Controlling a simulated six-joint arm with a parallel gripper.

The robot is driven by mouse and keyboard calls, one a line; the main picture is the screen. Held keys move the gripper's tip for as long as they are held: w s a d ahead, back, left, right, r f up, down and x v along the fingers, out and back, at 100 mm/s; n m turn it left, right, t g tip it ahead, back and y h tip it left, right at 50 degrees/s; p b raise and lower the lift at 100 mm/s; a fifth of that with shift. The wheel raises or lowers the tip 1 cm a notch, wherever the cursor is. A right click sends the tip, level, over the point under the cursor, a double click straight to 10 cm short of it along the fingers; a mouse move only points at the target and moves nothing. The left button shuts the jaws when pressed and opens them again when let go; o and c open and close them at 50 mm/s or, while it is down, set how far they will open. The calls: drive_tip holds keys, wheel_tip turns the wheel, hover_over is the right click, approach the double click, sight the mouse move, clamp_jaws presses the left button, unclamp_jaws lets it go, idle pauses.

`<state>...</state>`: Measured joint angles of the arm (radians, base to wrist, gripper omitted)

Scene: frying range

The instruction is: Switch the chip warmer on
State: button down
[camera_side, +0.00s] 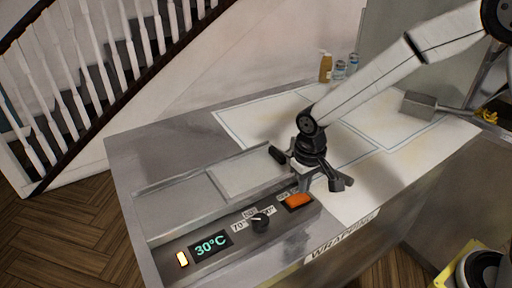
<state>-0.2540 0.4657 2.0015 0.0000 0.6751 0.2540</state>
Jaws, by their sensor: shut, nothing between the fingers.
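The chip warmer's control panel (222,260) runs along the front of the steel counter. Its display (210,245) is lit and reads 30°C, and a small light (182,259) left of it glows pale yellow. A black knob (260,223) with temperature labels around it sits right of the display. An orange switch (298,201) lies in a dark frame at the panel's right end. My gripper (322,183) is shut and empty, pointing down just above and behind the switch. I cannot tell whether it touches anything. A label by the switch is partly hidden.
A recessed steel tray area (185,203) lies behind the panel. Pale boards (262,123) cover the counter behind my gripper. Bottles (326,67) stand at the back, and a grey metal tool (418,103) lies at the right. A "WRAPPING" label (342,236) marks the front edge.

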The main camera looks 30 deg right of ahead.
sight(307, 196)
drive_tip(key=shift+r, duration=2.7)
drive_tip(key=shift+d, duration=0.15)
drive_tip(key=shift+s+d, duration=0.25)
drive_tip(key=s+d+f+t, duration=0.2)
drive_tip(key=s+d, duration=0.7)
drive_tip(key=s, duration=0.1)
drive_tip(key=shift+s+d+f+t, duration=0.2)
drive_tip(key=shift+s+t, duration=0.05)
drive_tip(key=shift+t, duration=0.05)
